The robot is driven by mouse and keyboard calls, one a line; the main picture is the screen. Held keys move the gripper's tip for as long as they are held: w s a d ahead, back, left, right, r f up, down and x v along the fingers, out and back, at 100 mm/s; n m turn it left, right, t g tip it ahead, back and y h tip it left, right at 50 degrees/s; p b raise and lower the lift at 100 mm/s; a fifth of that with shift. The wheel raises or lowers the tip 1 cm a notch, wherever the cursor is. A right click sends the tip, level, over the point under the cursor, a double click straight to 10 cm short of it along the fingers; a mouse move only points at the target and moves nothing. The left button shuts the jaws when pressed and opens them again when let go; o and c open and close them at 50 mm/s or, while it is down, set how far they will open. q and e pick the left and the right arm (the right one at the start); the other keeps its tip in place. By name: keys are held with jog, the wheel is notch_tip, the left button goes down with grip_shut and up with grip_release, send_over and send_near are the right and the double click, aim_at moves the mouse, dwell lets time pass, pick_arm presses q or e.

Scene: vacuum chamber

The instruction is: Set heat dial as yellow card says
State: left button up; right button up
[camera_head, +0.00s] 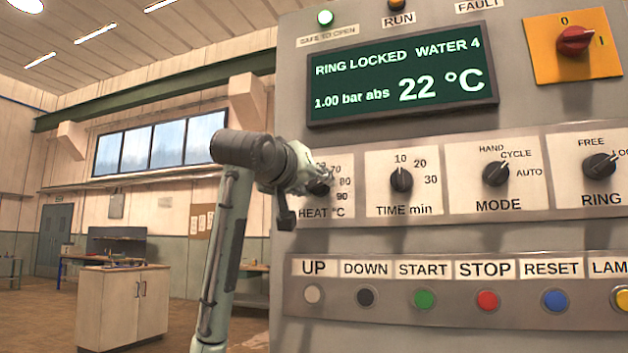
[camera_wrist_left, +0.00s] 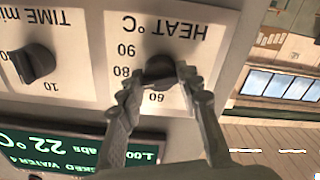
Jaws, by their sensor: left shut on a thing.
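The heat dial (camera_wrist_left: 160,68) is a black knob on a white plate marked HEAT °C, with 60, 80 and 90 readable in the left wrist view, where the picture is upside down. My left gripper (camera_wrist_left: 158,84) is shut on it, one finger on each side. In the head view my left gripper (camera_head: 312,186) covers most of the HEAT plate (camera_head: 338,209); 70, 80 and 90 show beside it. The dial's pointer is hidden, so its setting cannot be read. No yellow card is in view. My right gripper is not in view.
The TIME dial (camera_head: 401,180), MODE dial (camera_head: 496,173) and RING dial (camera_head: 599,166) sit to the right. Several push buttons, including STOP (camera_head: 487,300), line the lower panel. The display (camera_head: 402,74) reads RING LOCKED, WATER 4, 22 °C. A cabinet (camera_head: 122,305) stands far left.

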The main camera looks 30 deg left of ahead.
pick_arm(q)
jog(key=shift+m, duration=0.6)
jog(key=shift+f+m, duration=0.1)
jog(key=shift+m, duration=0.3)
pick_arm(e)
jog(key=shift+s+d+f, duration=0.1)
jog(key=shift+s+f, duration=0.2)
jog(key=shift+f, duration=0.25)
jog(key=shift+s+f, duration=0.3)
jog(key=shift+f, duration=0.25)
pick_arm(q)
jog(key=o, duration=1.2)
jog(key=shift+c, duration=0.2)
jog(key=shift+s, duration=0.2)
jog(key=v, duration=1.1)
jog(key=shift+s, duration=0.3)
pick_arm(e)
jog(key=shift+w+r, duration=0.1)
